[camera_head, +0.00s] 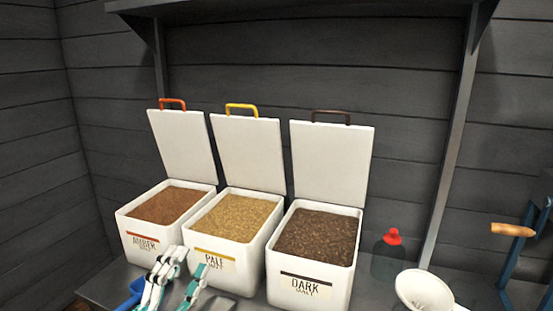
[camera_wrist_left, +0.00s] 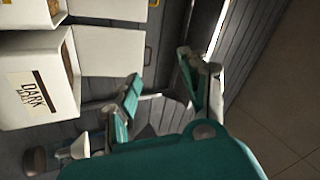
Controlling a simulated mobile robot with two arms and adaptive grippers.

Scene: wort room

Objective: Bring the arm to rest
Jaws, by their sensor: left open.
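My left gripper (camera_head: 189,261) is at the lower left of the head view, in front of the bins' labelled faces. Its two fingers are spread and nothing shows between them. In the left wrist view the gripper (camera_wrist_left: 160,72) also shows open and empty, with teal fingers apart. In the head view the amber bin (camera_head: 128,240), the pale bin (camera_head: 250,272) and the dark bin (camera_head: 330,280) stand in a row behind it, lids raised, each full of grain. The dark bin also shows at the left of the wrist view (camera_wrist_left: 30,108). My right gripper is not in view.
A blue scoop (camera_head: 128,299) lies partly hidden beside my left gripper. A dark bottle with a red cap (camera_head: 391,239) and a white funnel (camera_head: 426,292) stand right of the bins. A blue frame with a wooden handle (camera_head: 512,229) is at the far right.

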